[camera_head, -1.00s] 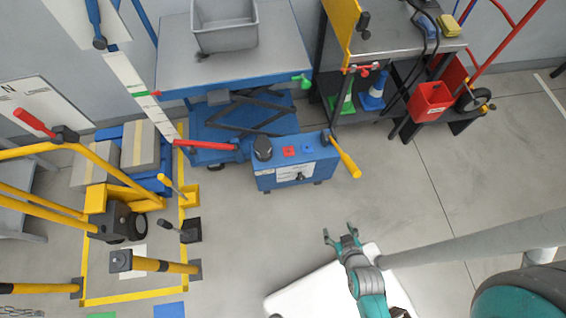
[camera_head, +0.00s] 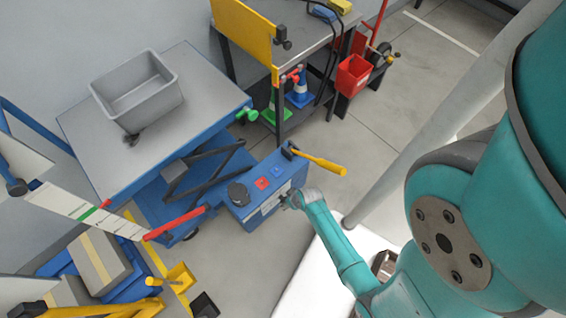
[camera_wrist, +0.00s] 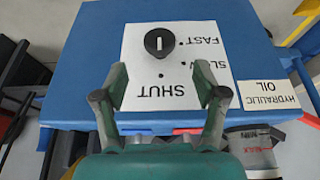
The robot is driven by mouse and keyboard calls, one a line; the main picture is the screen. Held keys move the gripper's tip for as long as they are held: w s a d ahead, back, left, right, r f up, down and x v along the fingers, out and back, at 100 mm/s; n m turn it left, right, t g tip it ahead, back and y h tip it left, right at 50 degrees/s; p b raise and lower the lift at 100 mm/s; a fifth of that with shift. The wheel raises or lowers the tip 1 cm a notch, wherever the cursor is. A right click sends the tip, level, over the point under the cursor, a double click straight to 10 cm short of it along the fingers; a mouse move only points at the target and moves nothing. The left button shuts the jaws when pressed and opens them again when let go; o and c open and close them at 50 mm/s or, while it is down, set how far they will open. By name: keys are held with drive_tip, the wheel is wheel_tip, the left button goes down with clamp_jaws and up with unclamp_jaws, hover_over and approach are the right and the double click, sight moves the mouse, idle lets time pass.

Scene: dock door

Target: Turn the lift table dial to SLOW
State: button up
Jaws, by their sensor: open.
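The lift table (camera_head: 208,72) has a blue control box (camera_head: 240,212) at its front with a white label on its face. In the wrist view the dial (camera_wrist: 159,43) is a round black knob with a white line on the white label (camera_wrist: 143,72). The label reads FAST, SLOW and SHUT, upside down. The white line lies upright in the picture, in line with the dot above SHUT; which end is the pointer I cannot tell. My gripper (camera_wrist: 161,74) is open and empty, its fingertips either side of the SHUT dot, short of the dial. In the head view my gripper (camera_head: 291,200) covers the dial.
A yellow handle (camera_head: 318,162) sticks out from the box near my arm. A red bar (camera_head: 174,224) lies left of the box. A grey bin (camera_head: 135,95) sits on the lift table. A hydraulic oil sign (camera_wrist: 271,97) is beside the dial label.

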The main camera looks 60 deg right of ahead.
sight(283, 199)
drive_tip(key=shift+x, duration=3.7)
drive_tip(key=c, duration=1.1)
